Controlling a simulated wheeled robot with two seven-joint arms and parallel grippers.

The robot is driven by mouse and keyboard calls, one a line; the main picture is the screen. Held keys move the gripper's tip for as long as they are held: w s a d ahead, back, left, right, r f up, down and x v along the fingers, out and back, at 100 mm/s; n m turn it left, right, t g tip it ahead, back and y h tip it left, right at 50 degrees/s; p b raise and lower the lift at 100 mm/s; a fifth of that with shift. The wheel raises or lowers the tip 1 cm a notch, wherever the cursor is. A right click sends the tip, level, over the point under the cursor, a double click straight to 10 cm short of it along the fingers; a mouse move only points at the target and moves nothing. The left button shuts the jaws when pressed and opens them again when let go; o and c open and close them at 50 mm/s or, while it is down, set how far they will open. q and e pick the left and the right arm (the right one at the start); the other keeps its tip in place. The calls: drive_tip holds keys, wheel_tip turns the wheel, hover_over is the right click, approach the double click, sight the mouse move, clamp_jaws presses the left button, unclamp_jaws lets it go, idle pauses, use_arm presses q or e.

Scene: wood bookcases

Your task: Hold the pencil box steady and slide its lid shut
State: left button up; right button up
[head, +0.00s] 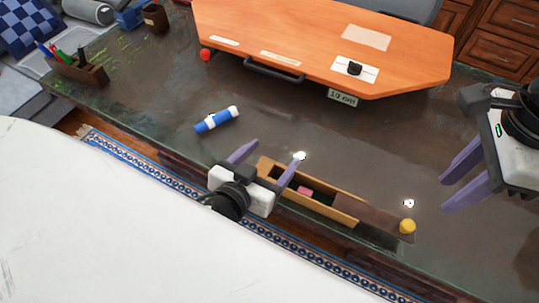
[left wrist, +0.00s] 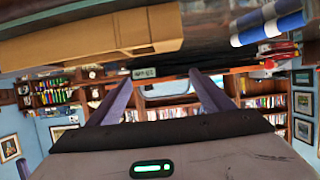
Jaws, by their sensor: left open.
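The pencil box (head: 262,167) is a long light-wood box lying slantwise near the desk's front edge in the head view. Its left part is uncovered, showing a dark inside and a pink item (head: 305,190). Its dark brown lid (head: 378,219) sticks out past the right end, with a yellow knob-like piece (head: 407,226) at its far end. My left gripper (head: 271,154) is open, its fingers apart at the box's left end; I cannot tell whether they touch it. The left wrist view shows the box's side (left wrist: 75,38) and empty fingers. My right gripper (head: 445,193) is open and empty, right of the lid.
A blue-and-white cylinder (head: 217,119) lies on the dark desk (head: 330,140) behind my left gripper. An orange board (head: 320,40) with a handle is at the back. A pen holder (head: 78,70) stands at the far left. The desk between board and box is mostly clear.

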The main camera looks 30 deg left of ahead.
use_arm(q)
clamp_jaws()
drive_tip(key=c, duration=1.7)
unclamp_jaws()
drive_tip(key=o, duration=1.9)
drive_tip(key=shift+o, duration=0.2)
